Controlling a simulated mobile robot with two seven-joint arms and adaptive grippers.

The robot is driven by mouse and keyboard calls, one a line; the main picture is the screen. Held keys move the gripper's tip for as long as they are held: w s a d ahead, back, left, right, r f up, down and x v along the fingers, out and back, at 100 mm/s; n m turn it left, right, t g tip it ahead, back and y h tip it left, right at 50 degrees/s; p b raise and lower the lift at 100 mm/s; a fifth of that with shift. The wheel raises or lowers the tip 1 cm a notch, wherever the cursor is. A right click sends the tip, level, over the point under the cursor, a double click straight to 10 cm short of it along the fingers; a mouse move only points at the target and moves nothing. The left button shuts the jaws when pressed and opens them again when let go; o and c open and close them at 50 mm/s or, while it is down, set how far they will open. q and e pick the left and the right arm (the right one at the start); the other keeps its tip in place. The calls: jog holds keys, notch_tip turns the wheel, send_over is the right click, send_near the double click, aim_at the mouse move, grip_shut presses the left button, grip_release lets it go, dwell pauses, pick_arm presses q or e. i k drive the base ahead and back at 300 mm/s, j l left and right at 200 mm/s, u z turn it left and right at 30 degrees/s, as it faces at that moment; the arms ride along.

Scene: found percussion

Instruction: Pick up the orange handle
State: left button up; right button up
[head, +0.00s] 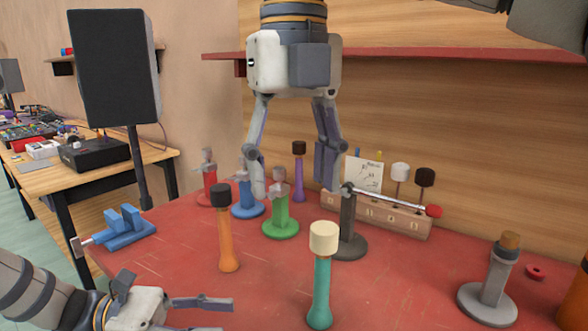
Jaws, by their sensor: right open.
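The orange handle (227,240) stands upright on the red table, topped by a dark cylindrical head. My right gripper (295,185) hangs from above, pointing down, with its fingers wide apart and nothing between them. It is to the right of the orange handle and appears over the area of the green stand (281,215). My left gripper (225,316) is low at the left, pointing right, with its fingers apart. It is nearer the camera than the orange handle, and its lower finger is partly cut off by the frame edge.
A teal handle (321,290) with a cream head stands to the right. Blue (247,205), red (212,192) and dark grey (348,240) stands are behind. A blue clamp (125,228) sits at the left edge, a grey stand (490,290) at right. The red table (415,290) is clear between teal and grey.

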aim_at(229, 262)
jog(key=k+j, duration=1)
jog(key=j, duration=0.1)
